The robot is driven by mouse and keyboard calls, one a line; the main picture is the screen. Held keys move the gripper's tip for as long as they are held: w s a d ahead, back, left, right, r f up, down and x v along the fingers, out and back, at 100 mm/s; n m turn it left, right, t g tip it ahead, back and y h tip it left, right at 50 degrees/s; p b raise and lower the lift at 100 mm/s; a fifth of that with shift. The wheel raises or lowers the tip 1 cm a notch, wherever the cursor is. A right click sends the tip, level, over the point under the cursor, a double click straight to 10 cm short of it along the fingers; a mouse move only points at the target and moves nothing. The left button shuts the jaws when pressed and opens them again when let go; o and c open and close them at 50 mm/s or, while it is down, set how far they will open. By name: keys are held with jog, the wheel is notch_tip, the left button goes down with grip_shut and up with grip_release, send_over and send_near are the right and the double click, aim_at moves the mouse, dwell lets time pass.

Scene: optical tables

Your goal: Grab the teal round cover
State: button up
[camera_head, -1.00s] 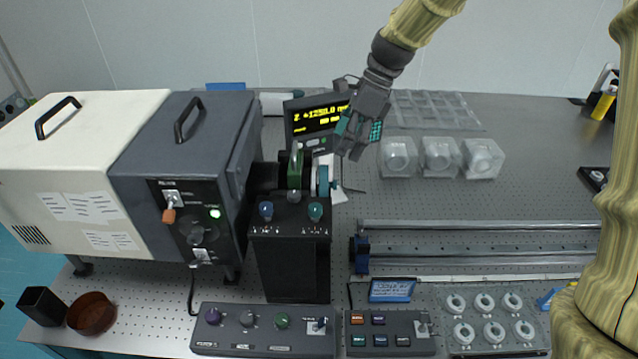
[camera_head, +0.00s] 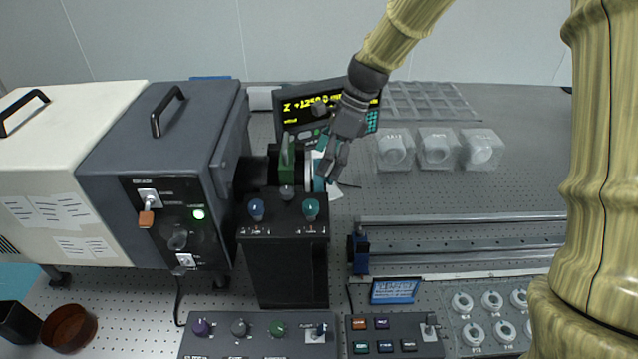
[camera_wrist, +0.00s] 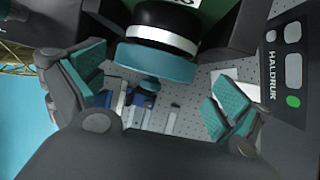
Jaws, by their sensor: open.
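The teal round cover (camera_head: 319,171) sits on the right end of the dark cylindrical optic, next to a white ring. In the wrist view the teal cover (camera_wrist: 155,62) shows at the top middle as a broad teal rim below the white and black rings. My gripper (camera_head: 333,160) is at the cover's right side in the head view and partly hides it. In the wrist view its two teal-padded fingers (camera_wrist: 158,92) are spread wide, one on each side of the cover, with gaps to it. Nothing is held.
A black box with blue and teal knobs (camera_head: 284,262) stands just in front of the optic. A display (camera_head: 300,108) with yellow digits stands close behind my gripper. Clear cases (camera_head: 437,149) and metal rails (camera_head: 460,222) lie to the right.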

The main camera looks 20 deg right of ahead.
aim_at(318, 182)
jog(key=shift+s+a+f+p, duration=0.25)
jog(key=shift+a+f+p, duration=0.1)
jog(key=shift+f, duration=0.15)
jog(key=shift+p+x, duration=0.75)
jog(key=shift+x, duration=1.55)
jog(key=shift+d, duration=0.15)
jog(key=shift+c, duration=0.4)
jog(key=c, duration=0.8)
